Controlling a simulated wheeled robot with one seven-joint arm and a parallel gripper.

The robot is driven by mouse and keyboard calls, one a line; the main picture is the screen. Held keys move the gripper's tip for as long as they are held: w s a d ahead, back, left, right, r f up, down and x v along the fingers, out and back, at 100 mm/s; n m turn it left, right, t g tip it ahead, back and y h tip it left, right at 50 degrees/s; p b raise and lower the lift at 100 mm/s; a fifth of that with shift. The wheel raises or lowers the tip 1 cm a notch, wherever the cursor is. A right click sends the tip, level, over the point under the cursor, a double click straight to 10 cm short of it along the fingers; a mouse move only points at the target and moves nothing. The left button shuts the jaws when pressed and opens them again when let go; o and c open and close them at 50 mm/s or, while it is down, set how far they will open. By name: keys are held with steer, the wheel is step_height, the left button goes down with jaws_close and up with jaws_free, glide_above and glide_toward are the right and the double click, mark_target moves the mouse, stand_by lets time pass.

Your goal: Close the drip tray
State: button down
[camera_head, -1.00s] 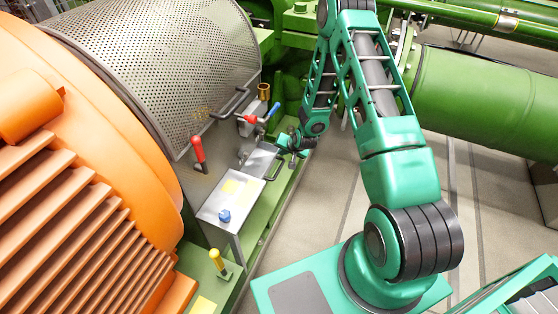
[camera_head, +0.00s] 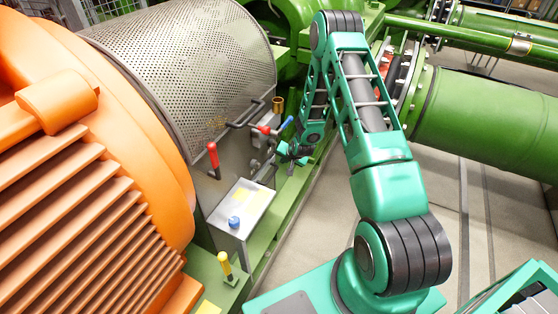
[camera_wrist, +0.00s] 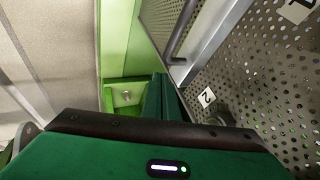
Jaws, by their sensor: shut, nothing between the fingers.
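The drip tray (camera_head: 264,170) is a small grey metal piece low on the machine's side, right of a grey box. Little of it shows in the head view, and a dark bar handle is at its outer side. My gripper (camera_head: 290,151) is low beside the machine, just up and right of the tray. Whether they touch is not clear. In the wrist view my gripper (camera_wrist: 161,95) has its dark green fingers together and empty. A dark bar handle (camera_wrist: 181,32) and a silver edge show just beyond them; I cannot tell whether these belong to the tray.
The perforated guard (camera_head: 190,65) is above and left. A red lever (camera_head: 213,160), a grey box (camera_head: 240,207) with a blue knob and a yellow-topped post (camera_head: 225,265) line the green base. Open floor (camera_head: 450,185) lies to the right.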

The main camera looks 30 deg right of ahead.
steer(key=v, duration=1)
steer(key=shift+s+d, duration=0.25)
steer(key=shift+s, duration=0.1)
steer(key=s+d+r+n+g+h, duration=0.1)
steer(key=s+d+r+g, duration=0.1)
steer(key=s+r, duration=0.75)
steer(key=s+d+r+n+g, duration=0.2)
steer(key=s+r, duration=0.4)
steer(key=r, duration=0.6)
steer(key=s+a+r+g, duration=0.1)
steer(key=s+r, duration=0.3)
steer(key=s, duration=0.4)
steer(key=s+a+r+g+y, duration=0.1)
steer(key=s+a+r, duration=0.1)
steer(key=s, duration=0.6)
steer(key=s+a+r+g, duration=0.1)
steer(key=s+r, duration=0.4)
steer(key=s, duration=0.4)
steer(key=shift+a+r, duration=0.25)
steer(key=shift+r, duration=0.05)
